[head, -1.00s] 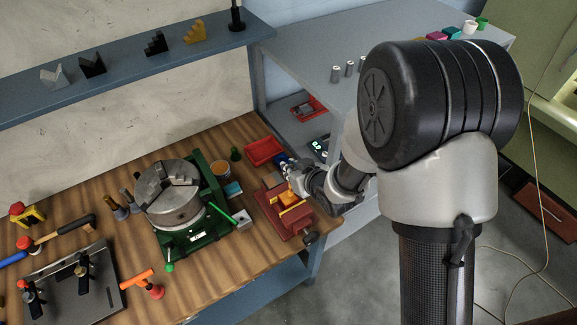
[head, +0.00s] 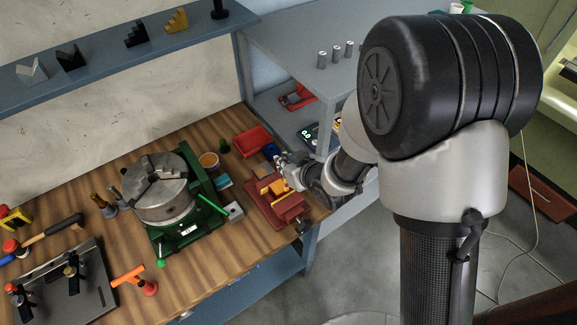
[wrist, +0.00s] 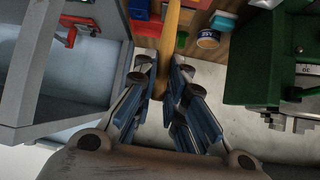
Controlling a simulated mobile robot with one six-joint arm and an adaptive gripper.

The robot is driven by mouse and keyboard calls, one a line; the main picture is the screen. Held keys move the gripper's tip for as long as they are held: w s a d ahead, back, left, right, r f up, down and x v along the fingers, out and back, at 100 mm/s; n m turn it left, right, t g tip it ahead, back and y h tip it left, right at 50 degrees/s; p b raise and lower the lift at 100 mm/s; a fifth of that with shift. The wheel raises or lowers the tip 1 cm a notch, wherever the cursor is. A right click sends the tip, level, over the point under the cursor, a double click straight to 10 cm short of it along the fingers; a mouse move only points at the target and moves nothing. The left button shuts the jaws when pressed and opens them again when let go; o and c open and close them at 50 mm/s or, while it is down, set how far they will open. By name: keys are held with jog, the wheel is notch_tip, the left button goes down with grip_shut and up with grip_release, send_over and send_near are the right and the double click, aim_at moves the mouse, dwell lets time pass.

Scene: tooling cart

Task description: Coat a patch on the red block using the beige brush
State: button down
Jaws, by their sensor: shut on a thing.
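My gripper (head: 288,174) is over the right end of the wooden bench, close above the red vise (head: 270,208). In the wrist view its blue-grey fingers (wrist: 167,92) are shut on a tan wooden handle (wrist: 173,40), which looks like the beige brush. The handle runs up out of the picture, so the bristles are hidden. An orange-yellow piece (head: 277,188) shows at the vise, beside the gripper. I cannot tell a separate red block from the red vise.
A green machine with a round metal chuck (head: 160,195) stands left of the vise. A red bin (head: 252,141) and a teal block (head: 222,182) are nearby. A grey shelf unit (head: 300,55) borders the bench's right end.

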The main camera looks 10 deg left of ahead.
jog(key=w+a, duration=0.3)
jog(key=a, duration=0.1)
jog(key=shift+w, duration=0.15)
dwell(0.4)
notch_tip(320, 180, up, 6)
jog(key=p, duration=0.4)
jog(key=shift+r, duration=0.1)
dwell(0.3)
notch_tip(320, 180, up, 3)
jog(key=shift+f+p, duration=0.1)
jog(key=shift+p, duration=1)
